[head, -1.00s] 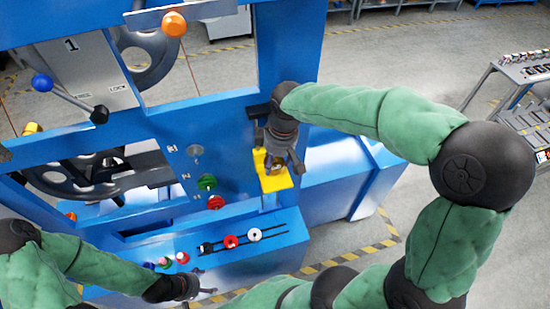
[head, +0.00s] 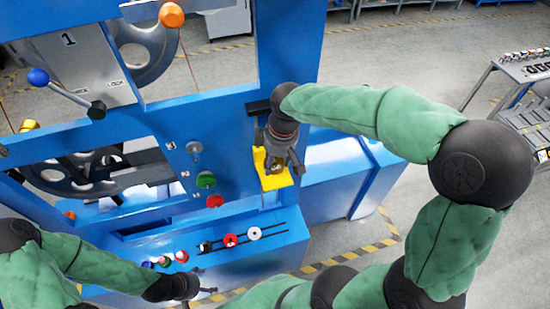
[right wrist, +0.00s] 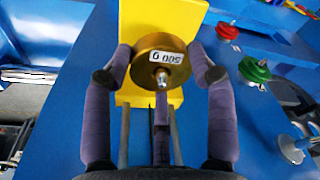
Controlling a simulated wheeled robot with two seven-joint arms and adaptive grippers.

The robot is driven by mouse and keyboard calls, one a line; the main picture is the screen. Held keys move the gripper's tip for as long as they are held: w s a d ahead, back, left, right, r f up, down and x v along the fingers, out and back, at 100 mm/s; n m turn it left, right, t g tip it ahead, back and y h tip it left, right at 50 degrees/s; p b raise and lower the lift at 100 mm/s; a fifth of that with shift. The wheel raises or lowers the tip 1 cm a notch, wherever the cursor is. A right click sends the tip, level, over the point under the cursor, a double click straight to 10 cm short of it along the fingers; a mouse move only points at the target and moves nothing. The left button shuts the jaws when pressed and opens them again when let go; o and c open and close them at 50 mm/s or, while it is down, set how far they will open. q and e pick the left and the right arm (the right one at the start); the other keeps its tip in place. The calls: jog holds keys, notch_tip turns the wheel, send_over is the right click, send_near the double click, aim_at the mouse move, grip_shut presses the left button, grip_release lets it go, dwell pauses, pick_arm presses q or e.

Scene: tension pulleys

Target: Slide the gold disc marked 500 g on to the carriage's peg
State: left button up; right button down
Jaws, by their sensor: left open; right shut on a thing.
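The gold disc (right wrist: 160,55) marked 500 g lies flat against or close to the yellow carriage (right wrist: 160,15) in the right wrist view. A silver peg tip (right wrist: 162,79) shows at the disc's centre, so the peg appears to pass through its hole. My right gripper (right wrist: 160,70) is shut on the disc, with purple fingers at its sides. The head view shows this gripper (head: 279,162) over the yellow carriage (head: 275,182), largely hiding the disc. My left gripper (head: 206,291) is open and empty near the lower blue ledge.
Green (head: 206,180) and red (head: 215,201) discs sit on pegs on the blue panel left of the carriage, below a silver peg (head: 194,148). The ledge holds red (head: 230,240) and white (head: 254,233) discs. A lever (head: 65,92) stands at upper left.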

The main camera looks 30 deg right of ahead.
jog(key=shift+f+b, duration=0.45)
jog(key=shift+f, duration=0.2)
jog(key=shift+f, duration=0.35)
dwell(0.6)
jog(key=shift+f+b, duration=0.65)
jog(key=shift+f, duration=0.05)
dwell(0.4)
jog(key=shift+c, duration=1.6)
grip_release()
jog(key=r, duration=0.4)
jog(key=s+r, duration=0.1)
jog(key=r, duration=0.3)
jog(key=d+r, duration=0.1)
jog(key=r, duration=0.2)
jog(key=shift+s+r, duration=0.25)
jog(key=shift+r, duration=0.15)
